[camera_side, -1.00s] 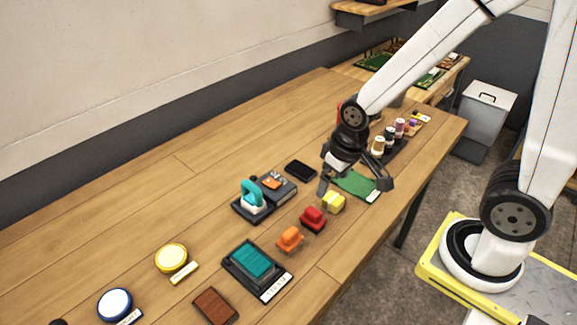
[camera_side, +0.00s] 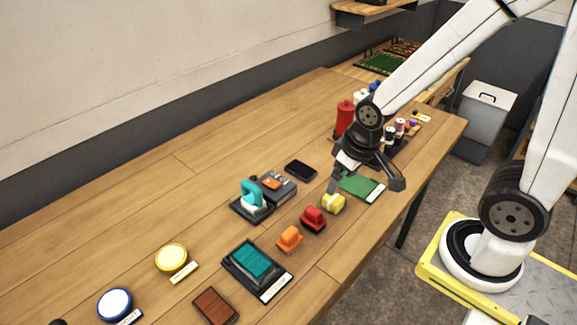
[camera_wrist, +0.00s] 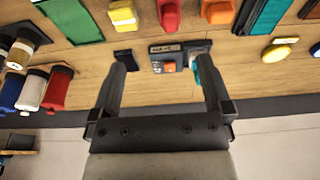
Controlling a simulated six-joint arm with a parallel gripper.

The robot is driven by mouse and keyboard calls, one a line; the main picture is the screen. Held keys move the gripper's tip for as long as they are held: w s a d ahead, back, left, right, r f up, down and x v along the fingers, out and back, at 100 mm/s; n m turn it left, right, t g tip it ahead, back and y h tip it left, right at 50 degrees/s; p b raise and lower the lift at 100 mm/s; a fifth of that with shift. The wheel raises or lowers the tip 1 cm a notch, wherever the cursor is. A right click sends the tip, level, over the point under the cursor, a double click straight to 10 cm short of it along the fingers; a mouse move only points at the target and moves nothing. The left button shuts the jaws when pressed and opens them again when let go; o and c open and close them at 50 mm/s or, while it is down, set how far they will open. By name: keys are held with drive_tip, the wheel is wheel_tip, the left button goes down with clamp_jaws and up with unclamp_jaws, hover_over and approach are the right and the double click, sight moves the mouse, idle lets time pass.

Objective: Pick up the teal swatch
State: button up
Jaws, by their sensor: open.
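The teal swatch (camera_side: 252,259) lies flat on a dark tray (camera_side: 275,289) with a white label, near the front edge of the wooden table. It also shows at the top right of the wrist view (camera_wrist: 271,16), partly cut off by the frame. My gripper (camera_side: 368,190) is open and empty, above the table by the yellow block and the green swatch, well to the right of the teal swatch and farther back. In the wrist view my gripper (camera_wrist: 161,88) has its two fingers wide apart with nothing between them.
Yellow (camera_side: 333,204), red (camera_side: 313,218) and orange (camera_side: 290,239) blocks stand between my gripper and the teal swatch. A teal-handled tool (camera_side: 251,200) stands behind them. A green swatch (camera_side: 360,186) lies under my gripper. A brown block (camera_side: 215,306) lies left of the tray.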

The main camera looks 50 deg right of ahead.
idle(0.8)
drive_tip(key=g, duration=0.3)
hover_over(252, 259)
drive_tip(key=f, duration=0.6)
drive_tip(key=shift+s+a+f, duration=0.15)
drive_tip(key=shift+s+f, duration=0.15)
drive_tip(key=shift+f, duration=1.4)
drive_tip(key=shift+w+f, duration=0.15)
drive_tip(key=shift+f, duration=1.15)
drive_tip(key=shift+w+f, duration=0.15)
drive_tip(key=shift+f, duration=1.15)
drive_tip(key=c, duration=1.1)
drive_tip(key=shift+r, duration=0.15)
